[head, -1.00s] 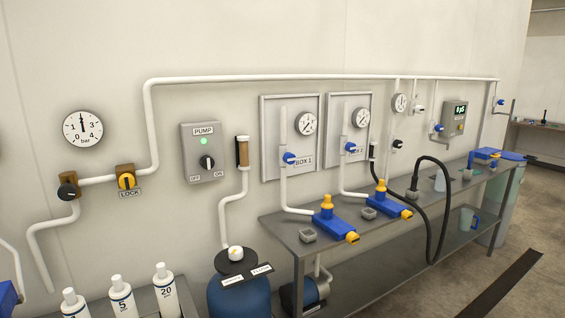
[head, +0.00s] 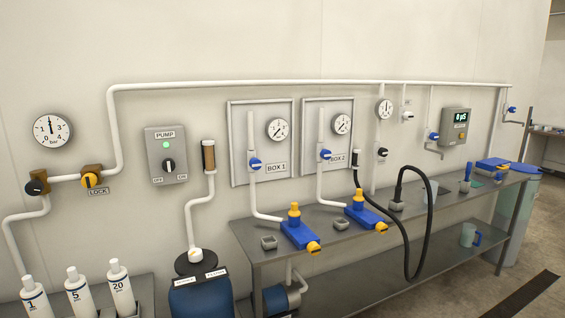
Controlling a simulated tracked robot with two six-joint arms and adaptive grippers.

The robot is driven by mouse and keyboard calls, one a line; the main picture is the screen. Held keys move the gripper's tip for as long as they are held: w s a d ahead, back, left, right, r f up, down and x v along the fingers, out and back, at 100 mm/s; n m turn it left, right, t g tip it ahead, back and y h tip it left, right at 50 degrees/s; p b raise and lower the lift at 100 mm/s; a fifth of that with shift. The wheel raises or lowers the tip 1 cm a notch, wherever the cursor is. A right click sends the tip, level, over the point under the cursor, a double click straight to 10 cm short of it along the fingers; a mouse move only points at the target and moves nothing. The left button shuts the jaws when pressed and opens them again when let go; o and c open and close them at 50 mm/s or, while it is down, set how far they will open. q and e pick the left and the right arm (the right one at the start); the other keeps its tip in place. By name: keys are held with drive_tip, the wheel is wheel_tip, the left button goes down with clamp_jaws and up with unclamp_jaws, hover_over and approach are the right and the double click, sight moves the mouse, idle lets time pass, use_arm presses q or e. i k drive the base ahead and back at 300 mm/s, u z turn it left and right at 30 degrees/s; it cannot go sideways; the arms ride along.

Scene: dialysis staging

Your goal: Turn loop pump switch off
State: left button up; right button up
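The pump switch box (head: 152,140) is a grey panel on the wall at the left, labelled PUMP at its top. Its green lamp (head: 166,145) is lit. Below the lamp is the black rotary knob (head: 168,165), with OFF marked at its lower left and ON at its lower right. The knob is too small to tell which mark it points to. Nothing touches or covers the box. Neither of my grippers is in view.
A yellow LOCK valve (head: 90,180) and a pressure gauge (head: 52,130) are left of the box. White bottles (head: 78,295) stand below. A blue tank (head: 200,298) and a grey bench (head: 350,235) stand right. Floor (head: 510,295) shows at the lower right.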

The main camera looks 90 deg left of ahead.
sight(168, 164)
drive_tip(key=z, duration=0.15)
drive_tip(key=i, duration=0.2)
drive_tip(key=u, duration=2.55)
drive_tip(key=i, duration=0.2)
drive_tip(key=u, duration=1.7)
drive_tip(key=k, duration=0.45)
drive_tip(key=u, duration=0.45)
drive_tip(key=i, duration=1.5)
drive_tip(key=z, duration=0.45)
